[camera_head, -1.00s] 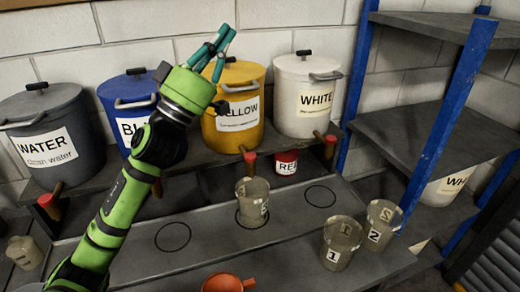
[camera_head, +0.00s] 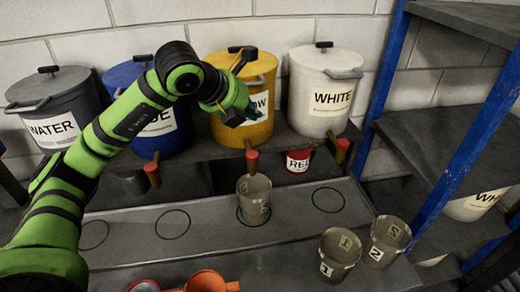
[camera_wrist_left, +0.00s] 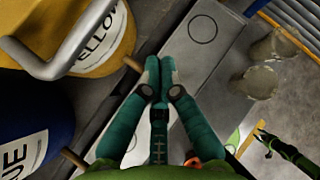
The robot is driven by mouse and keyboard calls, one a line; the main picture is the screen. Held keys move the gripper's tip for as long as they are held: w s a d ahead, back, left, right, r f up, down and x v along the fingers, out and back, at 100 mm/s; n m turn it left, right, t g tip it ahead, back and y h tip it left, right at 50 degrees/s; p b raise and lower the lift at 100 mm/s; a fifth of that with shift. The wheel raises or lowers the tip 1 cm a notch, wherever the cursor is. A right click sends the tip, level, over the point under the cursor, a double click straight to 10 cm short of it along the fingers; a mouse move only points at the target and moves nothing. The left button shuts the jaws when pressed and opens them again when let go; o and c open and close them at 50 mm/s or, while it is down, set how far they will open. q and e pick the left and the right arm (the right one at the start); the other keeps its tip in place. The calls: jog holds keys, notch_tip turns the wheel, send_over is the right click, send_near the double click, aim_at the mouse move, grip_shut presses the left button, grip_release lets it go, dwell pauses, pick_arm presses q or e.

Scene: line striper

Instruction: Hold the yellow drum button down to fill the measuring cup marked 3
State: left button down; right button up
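The yellow drum (camera_head: 258,130) stands on the shelf, with a red-ended tap button (camera_head: 252,156) low at its front. A measuring cup (camera_head: 254,208) stands upright below that button, on a marked circle; its number is not readable. My left gripper (camera_head: 243,117) is in front of the yellow drum, above the button and apart from it. In the left wrist view its teal fingers (camera_wrist_left: 159,70) are together with nothing seen between them. The drum (camera_wrist_left: 105,55) and its brown tap (camera_wrist_left: 133,63) lie left of the fingertips. The cup is hidden there.
Blue (camera_head: 160,140), water (camera_head: 55,112) and white (camera_head: 320,100) drums flank the yellow one. Cups marked 1 (camera_head: 338,255) and 2 (camera_head: 386,243) stand front right. A red can (camera_head: 297,161) sits under the shelf. A blue rack post (camera_head: 460,140) stands at the right.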

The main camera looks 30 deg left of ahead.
aim_at(250, 156)
pick_arm(q)
jog(key=shift+a, duration=0.35)
jog(key=shift+s, duration=0.1)
pick_arm(e)
jog(key=shift+s+a, duration=0.15)
jog(key=shift+a, duration=0.05)
pick_arm(q)
notch_tip(250, 156, down, 8)
jog(key=b, duration=0.5)
jog(key=shift+b, duration=0.3)
jog(key=shift+f+b, duration=0.4)
jog(key=shift+f, duration=0.05)
pick_arm(e)
notch_tip(250, 156, down, 6)
jog(key=shift+f, duration=0.2)
pick_arm(q)
jog(key=shift+r, duration=0.1)
jog(key=shift+f+b, duration=0.5)
jog(key=shift+b, duration=0.1)
pick_arm(e)
jog(key=shift+f, duration=0.6)
